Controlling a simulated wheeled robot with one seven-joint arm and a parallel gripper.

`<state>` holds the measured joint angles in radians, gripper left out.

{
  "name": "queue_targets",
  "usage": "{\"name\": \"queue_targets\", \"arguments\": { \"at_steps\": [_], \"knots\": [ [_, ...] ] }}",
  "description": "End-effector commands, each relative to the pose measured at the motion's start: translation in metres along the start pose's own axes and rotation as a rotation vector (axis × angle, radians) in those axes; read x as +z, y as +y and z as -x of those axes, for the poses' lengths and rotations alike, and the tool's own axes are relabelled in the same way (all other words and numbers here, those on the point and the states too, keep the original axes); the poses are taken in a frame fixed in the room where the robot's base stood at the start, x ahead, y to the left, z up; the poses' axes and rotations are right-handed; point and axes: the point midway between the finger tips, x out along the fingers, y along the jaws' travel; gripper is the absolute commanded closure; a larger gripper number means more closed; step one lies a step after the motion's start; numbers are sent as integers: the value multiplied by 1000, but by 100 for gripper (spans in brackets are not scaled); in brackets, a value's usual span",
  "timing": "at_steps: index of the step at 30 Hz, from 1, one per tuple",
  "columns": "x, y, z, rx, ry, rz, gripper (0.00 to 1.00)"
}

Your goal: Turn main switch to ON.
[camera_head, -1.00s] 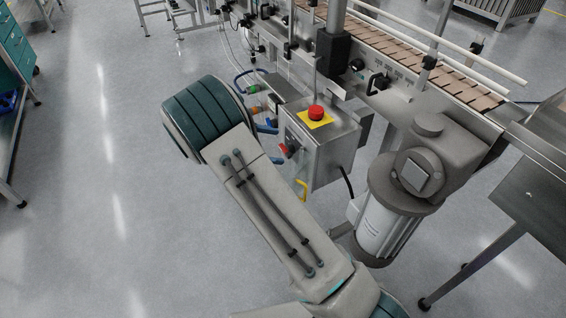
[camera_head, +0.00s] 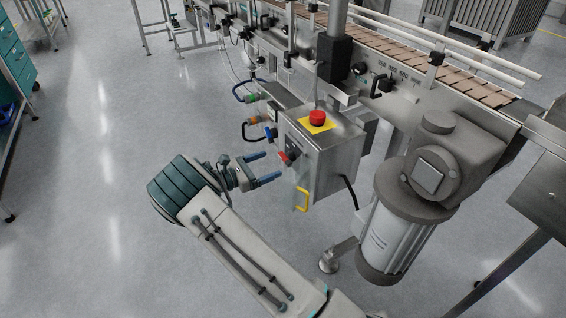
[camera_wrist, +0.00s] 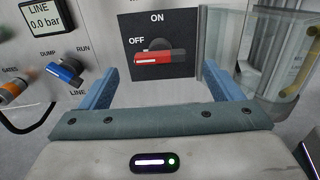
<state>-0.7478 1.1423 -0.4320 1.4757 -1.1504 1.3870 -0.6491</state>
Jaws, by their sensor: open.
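The main switch is a red handle (camera_wrist: 160,57) on a black plate (camera_wrist: 178,17). The handle lies level in the wrist view, with OFF printed at its upper left and ON above. In the head view the red switch handle (camera_head: 284,157) is on the front of the steel control box (camera_head: 335,160). My gripper (camera_head: 279,165) is open in front of it. In the wrist view its blue fingers (camera_wrist: 157,77) stand apart, one to each side below the handle. Nothing is between them, and I cannot see contact with the switch.
A clear cover (camera_wrist: 245,45) stands just right of the switch plate. A blue selector knob (camera_wrist: 66,72), an orange fitting (camera_wrist: 12,92) and a gauge display (camera_wrist: 46,20) are to the left. A red emergency button (camera_head: 317,118) tops the box.

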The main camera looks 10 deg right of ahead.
Motion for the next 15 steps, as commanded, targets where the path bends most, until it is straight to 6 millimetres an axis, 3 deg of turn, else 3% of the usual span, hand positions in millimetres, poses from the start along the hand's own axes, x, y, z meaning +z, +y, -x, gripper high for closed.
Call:
{"name": "queue_targets", "arguments": {
  "at_steps": [6, 15],
  "knots": [
    [-2, 0, -41, -1, 0, 0, 15],
    [-1, 0, -62, 2, 1, 1, 15]
  ]
}}
